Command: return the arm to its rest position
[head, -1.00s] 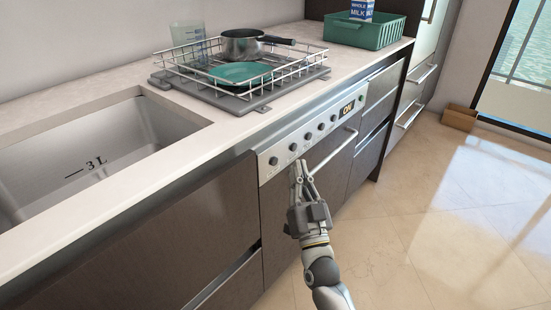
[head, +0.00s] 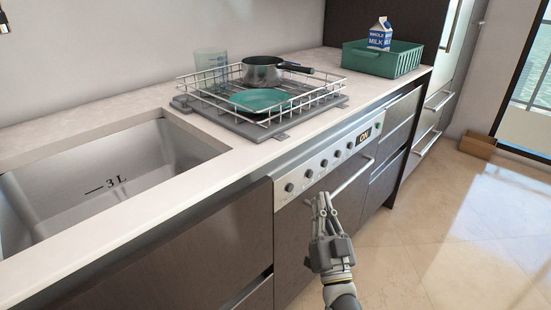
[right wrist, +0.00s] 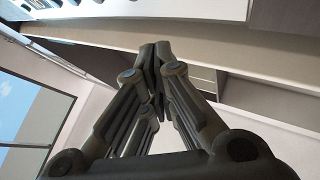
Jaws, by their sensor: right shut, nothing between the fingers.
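My right gripper (head: 322,203) is shut and empty in the head view. It is in front of the oven's door (head: 345,205), below the row of knobs on the control panel (head: 325,163). In the right wrist view its fingers (right wrist: 155,55) come together at the tips with nothing between them. The head view does not show clearly whether the fingertips touch the oven front; they look apart from the knobs. My left gripper is not in view.
The sink (head: 105,175) is at left in the counter. A wire dish rack (head: 335,82) holds a pot (head: 262,71), a green plate (head: 258,100) and a clear beaker (head: 210,63). A green basket (head: 385,62) with a milk carton (head: 380,35) stands behind.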

